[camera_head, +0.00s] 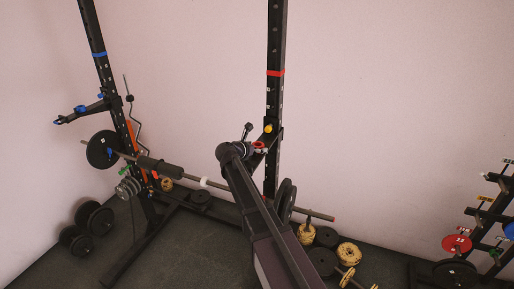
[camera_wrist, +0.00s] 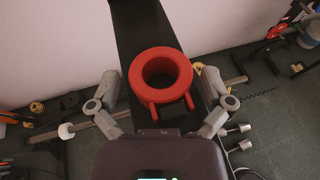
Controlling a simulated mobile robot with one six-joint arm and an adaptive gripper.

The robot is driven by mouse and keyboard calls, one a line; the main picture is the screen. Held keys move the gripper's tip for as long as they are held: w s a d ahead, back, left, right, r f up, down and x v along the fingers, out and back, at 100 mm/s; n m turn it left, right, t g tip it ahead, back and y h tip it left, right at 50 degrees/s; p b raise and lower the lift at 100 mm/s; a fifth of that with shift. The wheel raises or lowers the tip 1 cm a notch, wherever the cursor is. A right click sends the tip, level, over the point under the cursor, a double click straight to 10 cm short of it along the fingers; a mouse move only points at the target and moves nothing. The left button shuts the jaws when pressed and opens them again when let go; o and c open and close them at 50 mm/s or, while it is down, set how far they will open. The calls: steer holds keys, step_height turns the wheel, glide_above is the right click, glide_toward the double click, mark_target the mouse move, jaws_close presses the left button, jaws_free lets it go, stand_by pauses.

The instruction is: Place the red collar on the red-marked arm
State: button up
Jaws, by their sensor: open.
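The red collar (camera_wrist: 160,108) is a thick ring with two short prongs toward me, between my gripper's fingers in the wrist view. A gap shows on each side, so the fingers seem apart from it. My gripper (camera_wrist: 161,75) is open. A black arm (camera_wrist: 136,22) runs beneath the collar; I cannot tell whether the collar rests on it. In the head view the collar (camera_head: 259,145) is a small red shape beside my gripper (camera_head: 250,138), near the upright with the red band (camera_head: 275,73). My own arm hides part of this area.
The left upright has a blue band (camera_head: 99,54) and a blue-tipped arm (camera_head: 80,109). A barbell (camera_head: 215,185) lies across low in the rack. Weight plates (camera_head: 348,253) lie on the floor at right. A plate rack (camera_head: 487,215) stands far right.

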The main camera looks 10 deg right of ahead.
steer(key=p+v, duration=0.4)
steer(key=v, duration=0.8)
steer(key=shift+r, duration=0.2)
stand_by(0.3)
